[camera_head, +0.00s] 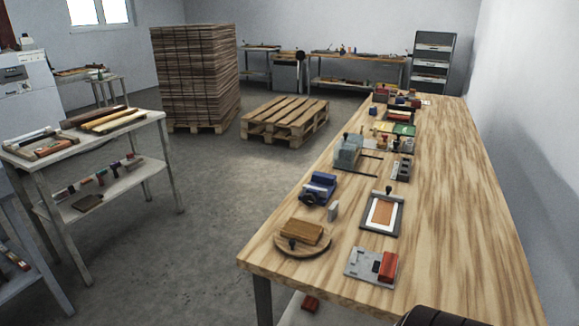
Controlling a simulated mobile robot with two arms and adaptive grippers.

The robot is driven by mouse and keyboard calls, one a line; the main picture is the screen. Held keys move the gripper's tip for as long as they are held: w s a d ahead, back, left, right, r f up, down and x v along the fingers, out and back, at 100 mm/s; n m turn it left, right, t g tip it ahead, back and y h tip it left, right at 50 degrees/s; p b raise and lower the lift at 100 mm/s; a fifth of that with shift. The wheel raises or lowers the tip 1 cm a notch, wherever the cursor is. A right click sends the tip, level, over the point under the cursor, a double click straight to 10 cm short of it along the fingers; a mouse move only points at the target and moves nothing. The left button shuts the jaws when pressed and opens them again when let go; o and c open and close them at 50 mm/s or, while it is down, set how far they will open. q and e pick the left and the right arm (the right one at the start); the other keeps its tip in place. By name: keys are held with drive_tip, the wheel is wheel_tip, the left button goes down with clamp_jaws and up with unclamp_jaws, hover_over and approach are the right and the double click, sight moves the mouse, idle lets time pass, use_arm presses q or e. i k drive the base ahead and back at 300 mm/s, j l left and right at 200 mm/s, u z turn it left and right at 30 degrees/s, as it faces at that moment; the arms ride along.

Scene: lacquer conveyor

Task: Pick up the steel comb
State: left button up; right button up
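I cannot make out the steel comb for certain. A small pale grey upright piece (333,211) stands on the long wooden bench (455,210), between the blue vise and the framed board; it is too small to tell whether it is the comb. Neither gripper can be made out. A dark rounded shape shows at the bottom edge on the right, and I cannot tell what it is.
The bench holds a round wooden board (318,249), a grey plate with a red block (388,265), a framed board (382,215), a blue vise (318,188) and a grey machine (347,151). Its right side is clear. A shelf table (75,152), pallet (288,120) and stacked boards (196,75) stand beyond open floor.

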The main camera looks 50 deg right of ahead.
sight(333, 210)
drive_tip(key=z, duration=1.9)
drive_tip(key=k+l+u, duration=0.15)
drive_tip(key=l, duration=0.25)
drive_tip(key=k+l+u, duration=0.2)
drive_tip(key=l, duration=0.15)
drive_tip(key=k+l+u, duration=0.15)
drive_tip(key=k+l, duration=0.1)
drive_tip(key=l, duration=0.1)
